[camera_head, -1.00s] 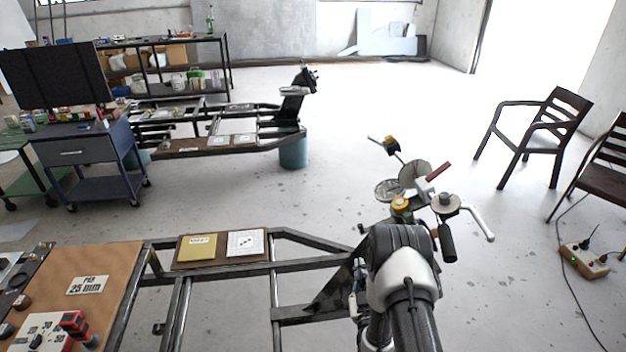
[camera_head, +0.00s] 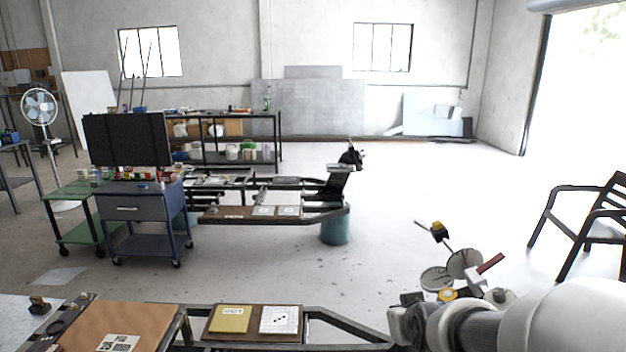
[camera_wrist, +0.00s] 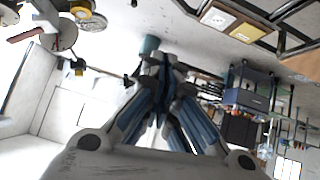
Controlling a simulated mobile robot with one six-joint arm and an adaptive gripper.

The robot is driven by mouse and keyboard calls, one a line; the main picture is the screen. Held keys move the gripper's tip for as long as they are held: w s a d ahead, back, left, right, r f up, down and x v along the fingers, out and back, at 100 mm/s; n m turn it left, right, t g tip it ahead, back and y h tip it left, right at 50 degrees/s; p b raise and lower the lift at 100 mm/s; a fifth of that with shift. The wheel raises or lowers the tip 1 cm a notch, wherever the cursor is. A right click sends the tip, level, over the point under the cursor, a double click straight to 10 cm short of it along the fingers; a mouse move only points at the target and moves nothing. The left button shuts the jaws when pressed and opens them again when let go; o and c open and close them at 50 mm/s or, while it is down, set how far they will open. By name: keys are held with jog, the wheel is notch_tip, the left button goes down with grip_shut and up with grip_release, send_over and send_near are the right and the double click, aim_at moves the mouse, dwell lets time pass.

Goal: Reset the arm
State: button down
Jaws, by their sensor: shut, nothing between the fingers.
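My gripper shows in the wrist view (camera_wrist: 160,85), its dark fingers with blue-grey links brought together and nothing between them. In the head view my white and grey arm comes in from the lower right and reaches left, low in the picture. The dark wrist end (camera_head: 405,318) is beside the right end of the near metal frame (camera_head: 350,325); the fingertips cannot be made out there. Whether the arm touches the frame cannot be told.
Handlebars with round dials (camera_head: 464,264) stand just behind my arm. A yellow card (camera_head: 230,319) and a white card (camera_head: 279,320) lie on the near frame. A blue cart (camera_head: 140,208) stands at left, a black chair (camera_head: 590,225) at right. Open floor lies between.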

jog(key=s+a+r+g, duration=0.1)
jog(key=s+g, duration=0.1)
jog(key=s, duration=1.1)
jog(key=s+a+r+m+g, duration=0.1)
jog(key=s+a+r+g, duration=0.1)
jog(key=s, duration=1.2)
jog(key=shift+r+g+y, duration=0.2)
jog(key=shift+g+y, duration=0.1)
jog(key=shift+g, duration=0.2)
